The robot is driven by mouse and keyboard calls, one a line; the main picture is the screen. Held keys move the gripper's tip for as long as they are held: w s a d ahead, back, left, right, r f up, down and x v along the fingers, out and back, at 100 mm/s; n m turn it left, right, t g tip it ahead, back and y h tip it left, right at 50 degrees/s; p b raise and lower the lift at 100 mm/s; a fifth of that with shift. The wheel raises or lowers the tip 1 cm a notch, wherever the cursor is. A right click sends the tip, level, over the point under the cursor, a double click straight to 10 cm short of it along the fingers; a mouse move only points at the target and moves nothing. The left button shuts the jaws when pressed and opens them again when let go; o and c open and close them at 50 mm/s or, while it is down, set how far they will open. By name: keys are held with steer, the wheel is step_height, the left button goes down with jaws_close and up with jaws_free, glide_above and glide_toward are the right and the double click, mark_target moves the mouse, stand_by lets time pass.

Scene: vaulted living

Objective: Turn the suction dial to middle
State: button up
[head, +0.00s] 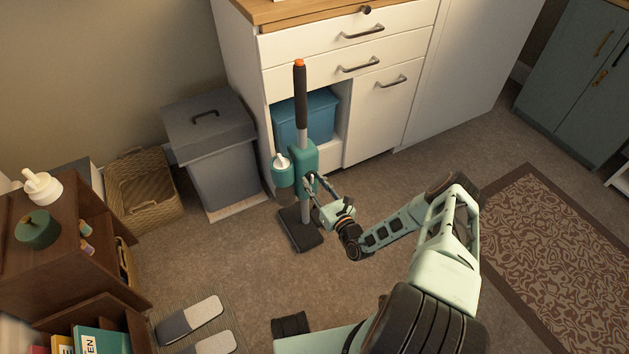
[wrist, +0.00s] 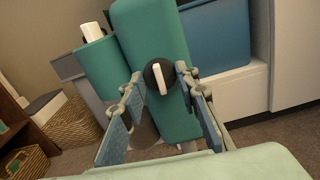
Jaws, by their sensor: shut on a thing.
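The upright vacuum (head: 303,157) has a green body, a grey tube and a black handle with an orange tip. It stands on its dark floor head in front of the white cabinet. In the wrist view the suction dial (wrist: 149,79) is a round black knob with a white bar on the green body (wrist: 150,30). The bar is near vertical, its top leaning slightly left. My gripper (head: 311,181) is at the body's front. I see no finger touching the dial.
A blue bin (head: 318,112) sits in the cabinet's open bay behind the vacuum. A grey lidded bin (head: 222,165) and a wicker basket (head: 146,190) stand to the left. Slippers (head: 190,317) lie in front. Carpet is clear right of the vacuum, beyond my arm.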

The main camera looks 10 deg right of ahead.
mark_target(308, 155)
steer(key=shift+n, duration=0.3)
stand_by(0.4)
steer(key=o, duration=1.2)
steer(key=shift+c, duration=0.2)
steer(key=shift+r, duration=0.1)
step_height(308, 155, up, 10)
steer(key=shift+f, duration=0.15)
